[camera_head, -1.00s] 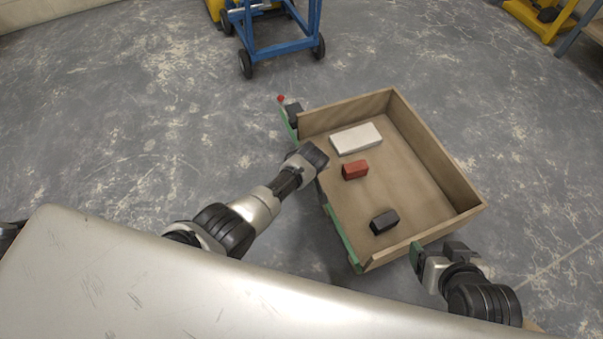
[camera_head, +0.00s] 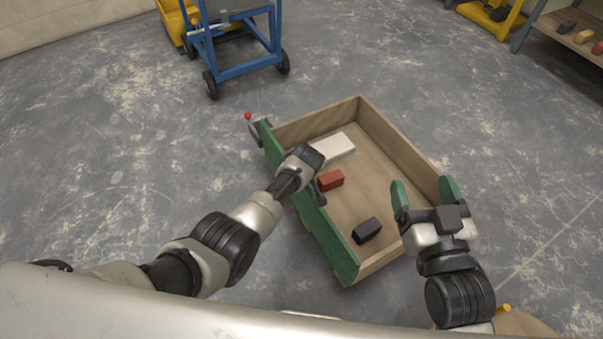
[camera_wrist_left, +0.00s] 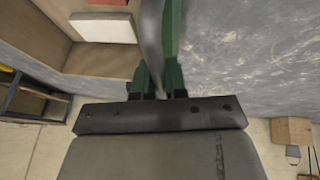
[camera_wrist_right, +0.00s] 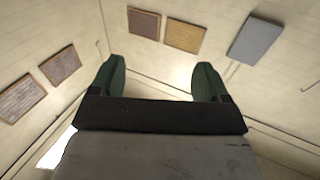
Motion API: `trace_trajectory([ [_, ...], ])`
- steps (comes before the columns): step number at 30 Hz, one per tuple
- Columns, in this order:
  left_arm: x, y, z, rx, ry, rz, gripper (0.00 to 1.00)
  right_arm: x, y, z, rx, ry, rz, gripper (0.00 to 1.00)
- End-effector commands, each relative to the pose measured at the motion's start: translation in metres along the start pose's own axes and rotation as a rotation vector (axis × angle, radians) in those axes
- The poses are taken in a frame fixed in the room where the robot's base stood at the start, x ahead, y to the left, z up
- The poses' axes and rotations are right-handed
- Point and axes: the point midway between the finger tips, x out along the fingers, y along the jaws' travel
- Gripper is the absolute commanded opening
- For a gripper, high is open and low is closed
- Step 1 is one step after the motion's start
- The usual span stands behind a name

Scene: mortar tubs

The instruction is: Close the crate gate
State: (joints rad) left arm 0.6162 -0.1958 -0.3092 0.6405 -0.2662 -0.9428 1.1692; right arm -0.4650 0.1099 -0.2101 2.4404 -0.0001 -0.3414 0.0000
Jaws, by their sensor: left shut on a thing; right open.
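The wooden crate (camera_head: 408,140) sits on the floor, its green gate (camera_head: 335,245) along its left side. The gate looks raised near upright; I cannot tell whether it sits flush. A red knob (camera_head: 248,116) on a dark latch is at the gate's far end. My left gripper (camera_head: 314,184) is at the middle of the gate; the left wrist view shows its green fingertips shut on a grey bar, the gate handle (camera_wrist_left: 151,35), beside the green panel. The fingertips are hidden in the head view. My right gripper (camera_head: 424,194) is open and empty above the crate's near right corner.
A white block (camera_head: 334,147), a red block (camera_head: 330,180) and a black block (camera_head: 367,230) lie inside the crate. A blue cart (camera_head: 240,68) stands behind to the left. A shelf (camera_head: 565,40) is at the far right. Floor left of the crate is clear.

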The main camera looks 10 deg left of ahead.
Motion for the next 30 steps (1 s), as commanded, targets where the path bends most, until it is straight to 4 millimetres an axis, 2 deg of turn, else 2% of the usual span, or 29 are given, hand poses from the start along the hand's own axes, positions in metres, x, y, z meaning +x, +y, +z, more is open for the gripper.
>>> trace_trajectory([
  [9, -0.002, 0.006, -0.001, -0.001, 0.006, 0.017, 0.00, 0.000, 0.000, 0.000, 0.000, 0.002, 0.000, 0.76],
  [10, -0.002, 0.006, -0.001, -0.001, 0.006, 0.018, 0.17, 0.000, 0.000, 0.000, 0.000, 0.002, 0.000, 0.76],
  [14, -0.002, 0.006, -0.001, -0.001, 0.005, 0.016, 0.37, 0.000, 0.000, 0.000, 0.000, 0.002, 0.000, 0.76],
  [25, -0.003, 0.003, -0.001, -0.001, 0.003, 0.009, 0.37, -0.001, 0.001, 0.003, -0.001, -0.026, 0.002, 0.76],
  [30, -0.008, 0.003, -0.001, -0.001, 0.003, 0.009, 0.37, -0.005, 0.004, 0.016, -0.003, -0.145, 0.009, 0.76],
])
